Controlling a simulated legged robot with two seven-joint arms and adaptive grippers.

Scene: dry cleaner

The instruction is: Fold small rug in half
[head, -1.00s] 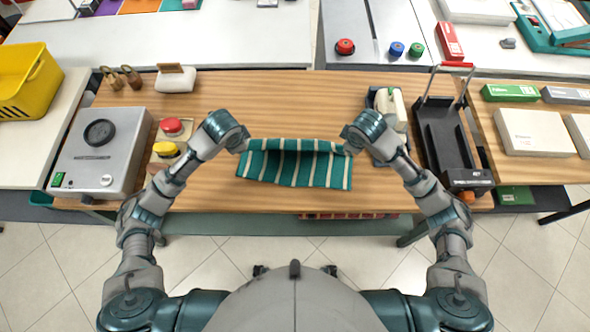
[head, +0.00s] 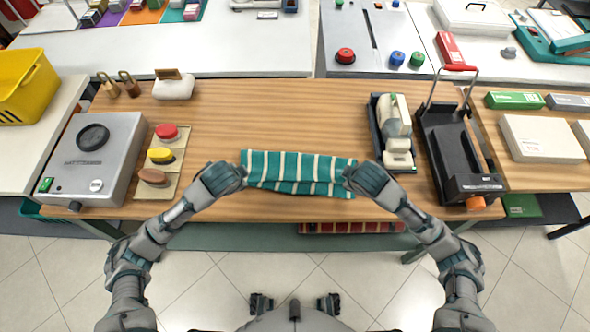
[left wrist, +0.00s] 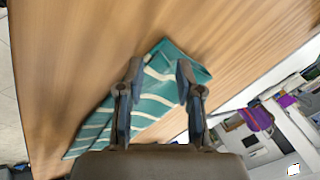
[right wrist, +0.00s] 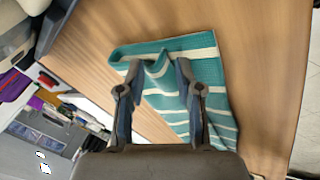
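The small rug (head: 296,174), teal with cream stripes, lies as a wide, short strip near the table's front edge. It looks doubled over, with uneven layers along its near side. My left gripper (head: 243,177) is at its left end; in the left wrist view, the fingers (left wrist: 158,72) stand apart over the rug (left wrist: 155,103). My right gripper (head: 350,178) is at its right end; in the right wrist view, the fingers (right wrist: 155,70) stand apart with creased rug (right wrist: 203,70) between and below them. The fingertip contact is partly hidden.
A board with several colored buttons (head: 160,157) and a grey machine (head: 97,160) stand left. A tape dispenser (head: 393,130) and a black rack (head: 455,150) stand right. The wooden table (head: 285,112) is clear behind the rug.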

